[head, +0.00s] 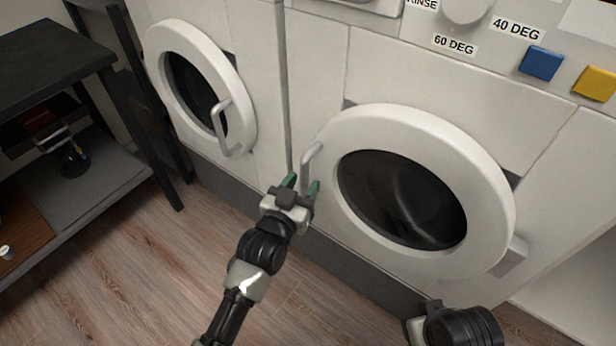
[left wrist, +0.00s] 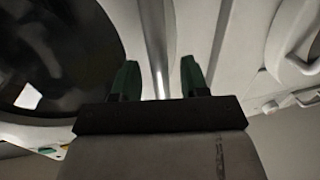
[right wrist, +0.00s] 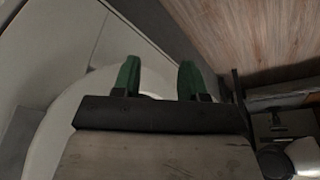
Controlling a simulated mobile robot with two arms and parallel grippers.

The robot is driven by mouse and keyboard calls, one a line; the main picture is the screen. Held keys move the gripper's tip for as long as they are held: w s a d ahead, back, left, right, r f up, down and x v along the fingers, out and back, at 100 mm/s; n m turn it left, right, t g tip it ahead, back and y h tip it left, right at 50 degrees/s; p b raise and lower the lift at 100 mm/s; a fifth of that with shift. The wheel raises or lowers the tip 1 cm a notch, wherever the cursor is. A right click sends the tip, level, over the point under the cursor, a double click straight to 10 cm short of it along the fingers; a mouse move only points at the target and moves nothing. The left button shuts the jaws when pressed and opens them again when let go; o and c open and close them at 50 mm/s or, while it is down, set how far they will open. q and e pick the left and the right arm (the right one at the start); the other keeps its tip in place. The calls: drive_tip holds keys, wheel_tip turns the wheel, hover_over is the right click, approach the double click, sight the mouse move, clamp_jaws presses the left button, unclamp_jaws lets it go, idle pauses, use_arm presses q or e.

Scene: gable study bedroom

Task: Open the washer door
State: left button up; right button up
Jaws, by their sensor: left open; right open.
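The washer (head: 320,60) with the labelled panel has a round white door (head: 490,190) with dark glass, and the door looks shut. Its upright bar handle (head: 307,165) is on the door's left side. My left gripper (head: 303,184) is open at the lower end of this handle. In the left wrist view the handle (left wrist: 156,45) stands between the two green fingers (left wrist: 160,75), with gaps on both sides. My right arm is low at the right in the head view, its fingers hidden there. The right wrist view shows the right gripper (right wrist: 158,78) open and empty, near the white door rim (right wrist: 55,120).
A second front-loading machine (head: 255,80) with a similar round door and handle (head: 222,130) stands at the left. A dark shelf unit (head: 60,60) is at the far left. Wood floor (head: 130,270) is free in front. A grey block (head: 513,257) sits at the door's right edge.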

use_arm(q)
drive_tip(key=shift+x, duration=1.65)
clamp_jaws()
